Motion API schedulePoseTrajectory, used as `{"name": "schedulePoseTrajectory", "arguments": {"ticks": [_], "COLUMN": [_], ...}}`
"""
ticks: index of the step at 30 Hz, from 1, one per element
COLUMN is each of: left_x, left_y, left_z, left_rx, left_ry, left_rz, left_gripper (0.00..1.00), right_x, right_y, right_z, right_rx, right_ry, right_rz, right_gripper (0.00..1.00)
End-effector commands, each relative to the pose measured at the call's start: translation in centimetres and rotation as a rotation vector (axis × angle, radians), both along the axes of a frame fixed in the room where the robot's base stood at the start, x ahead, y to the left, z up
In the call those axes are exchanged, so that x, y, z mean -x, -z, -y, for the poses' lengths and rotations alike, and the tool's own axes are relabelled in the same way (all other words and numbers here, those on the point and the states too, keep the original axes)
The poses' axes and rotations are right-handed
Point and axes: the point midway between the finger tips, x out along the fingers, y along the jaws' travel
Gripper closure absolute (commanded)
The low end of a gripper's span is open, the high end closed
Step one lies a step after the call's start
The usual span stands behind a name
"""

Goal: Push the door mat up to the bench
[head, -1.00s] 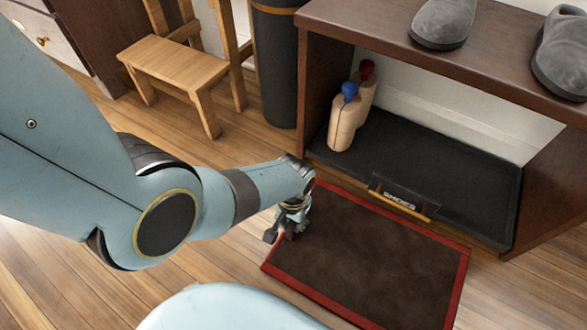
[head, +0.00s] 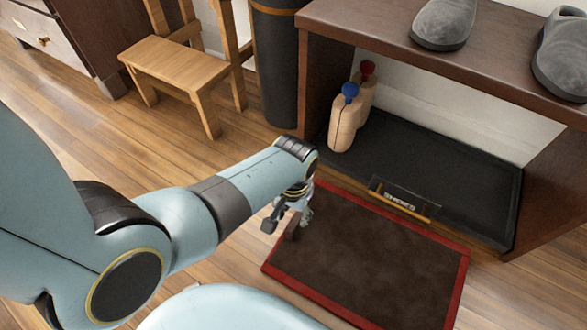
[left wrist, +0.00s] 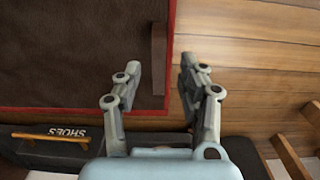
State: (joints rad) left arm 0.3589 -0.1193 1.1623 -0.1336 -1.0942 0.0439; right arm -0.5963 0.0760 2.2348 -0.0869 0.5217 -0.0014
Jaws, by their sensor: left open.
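The door mat (head: 380,262) is brown with a red border and lies flat on the floor in front of the bench (head: 312,80). A narrow strip of floor shows between its far edge and the bench. The mat also fills the upper left of the left wrist view (left wrist: 75,55). My left gripper (head: 290,222) is open, above the mat's left part in the head view. My right gripper is not in view.
Under the bench lies a black tray (head: 440,175) with a "SHOES" label and handle (head: 400,200) at its front, and wooden shoe trees (head: 345,120). Grey shoes (head: 443,24) stand on top. A wooden chair (head: 175,65) and dark cylinder (head: 275,70) stand left.

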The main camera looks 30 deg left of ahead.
Motion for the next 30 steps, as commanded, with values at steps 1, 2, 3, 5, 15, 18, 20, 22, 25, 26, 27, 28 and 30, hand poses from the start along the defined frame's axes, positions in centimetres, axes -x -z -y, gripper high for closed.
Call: {"name": "schedulePoseTrajectory", "arguments": {"ticks": [1, 2, 3, 5, 15, 18, 20, 22, 25, 26, 27, 28, 30], "left_x": [0.0, 0.0, 0.0, 0.1, 0.0, 0.0, 0.0, 0.0, 0.0, 0.0, 0.0, 0.0, 0.0], "left_y": [-1.0, -1.6, -2.3, -3.4, -6.4, -6.5, -6.4, -6.4, -6.4, -6.4, -6.4, -6.4, -6.4], "left_z": [0.0, 0.0, 0.0, 0.0, 0.0, 0.0, 0.0, 0.0, 0.0, 0.0, 0.0, 0.0, 0.0], "left_rx": [0.001, 0.001, 0.001, 0.001, 0.0, 0.0, 0.0, 0.0, 0.0, 0.0, 0.0, 0.0, 0.0], "left_ry": [-0.001, -0.001, 0.0, 0.0, 0.0, 0.0, 0.0, 0.0, 0.0, 0.0, 0.0, 0.0, 0.0], "left_rz": [0.003, 0.002, 0.002, 0.001, -0.001, -0.002, -0.001, -0.001, -0.001, -0.001, -0.001, -0.001, -0.001], "left_gripper": [0.59, 0.59, 0.59, 0.59, 0.59, 0.59, 0.59, 0.59, 0.59, 0.59, 0.59, 0.59, 0.59], "right_x": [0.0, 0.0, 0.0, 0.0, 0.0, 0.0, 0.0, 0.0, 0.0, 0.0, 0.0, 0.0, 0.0], "right_y": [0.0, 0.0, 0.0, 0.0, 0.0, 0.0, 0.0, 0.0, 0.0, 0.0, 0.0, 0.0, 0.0], "right_z": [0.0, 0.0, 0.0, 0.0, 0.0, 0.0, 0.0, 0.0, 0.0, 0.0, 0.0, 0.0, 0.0], "right_rx": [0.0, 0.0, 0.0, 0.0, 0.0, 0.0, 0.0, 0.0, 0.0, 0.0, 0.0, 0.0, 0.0], "right_ry": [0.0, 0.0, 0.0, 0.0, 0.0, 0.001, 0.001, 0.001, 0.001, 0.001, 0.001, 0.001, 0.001], "right_rz": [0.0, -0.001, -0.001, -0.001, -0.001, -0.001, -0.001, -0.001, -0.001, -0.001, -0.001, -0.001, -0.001], "right_gripper": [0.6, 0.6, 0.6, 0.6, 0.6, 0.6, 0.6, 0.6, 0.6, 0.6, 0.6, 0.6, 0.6]}}
